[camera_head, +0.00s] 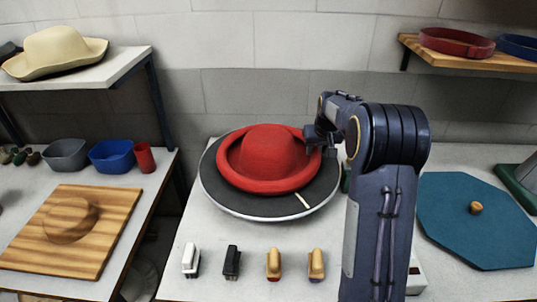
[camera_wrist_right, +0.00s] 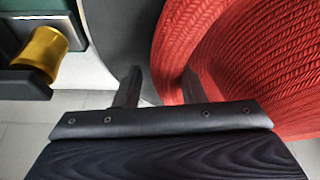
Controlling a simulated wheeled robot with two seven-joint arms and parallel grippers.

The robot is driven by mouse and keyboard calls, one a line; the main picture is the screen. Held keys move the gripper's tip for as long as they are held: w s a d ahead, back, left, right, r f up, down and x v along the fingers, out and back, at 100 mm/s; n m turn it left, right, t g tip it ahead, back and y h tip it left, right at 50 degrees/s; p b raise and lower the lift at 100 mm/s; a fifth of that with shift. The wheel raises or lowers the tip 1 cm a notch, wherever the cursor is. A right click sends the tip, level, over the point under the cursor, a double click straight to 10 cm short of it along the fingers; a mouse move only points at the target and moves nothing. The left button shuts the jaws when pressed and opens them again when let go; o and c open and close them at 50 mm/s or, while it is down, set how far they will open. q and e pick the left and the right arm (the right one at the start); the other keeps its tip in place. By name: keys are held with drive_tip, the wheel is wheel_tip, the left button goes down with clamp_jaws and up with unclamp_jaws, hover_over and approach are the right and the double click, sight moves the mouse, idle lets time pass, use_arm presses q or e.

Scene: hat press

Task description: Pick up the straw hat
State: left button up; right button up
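A red hat (camera_head: 268,158) with a round crown and rolled brim sits on a round dark plate (camera_head: 228,200) with a pale rim on the middle table. In the right wrist view the red hat (camera_wrist_right: 245,60) has a woven, straw-like texture. My right gripper (camera_head: 318,143) is at the right side of its brim. In the right wrist view the right gripper (camera_wrist_right: 160,88) has its fingers apart, with the brim's edge partly between them. A cream wide-brimmed hat (camera_head: 55,50) sits on the upper left shelf; its material is unclear. My left gripper is not in view.
Several small-handled tools, including a black one (camera_head: 232,262), stand along the table's front. A blue octagonal board (camera_head: 475,225) lies right. A wooden board (camera_head: 100,218), a blue bin (camera_head: 111,157) and a red cup (camera_head: 145,158) are left. A red band (camera_head: 456,42) lies on the right shelf.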

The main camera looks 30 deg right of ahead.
drive_tip(key=shift+w+f, duration=0.15)
drive_tip(key=shift+f, duration=0.2)
drive_tip(key=shift+c, duration=0.4)
clamp_jaws()
drive_tip(key=shift+r, duration=0.1)
wheel_tip(320, 180, up, 10)
idle(1.0)
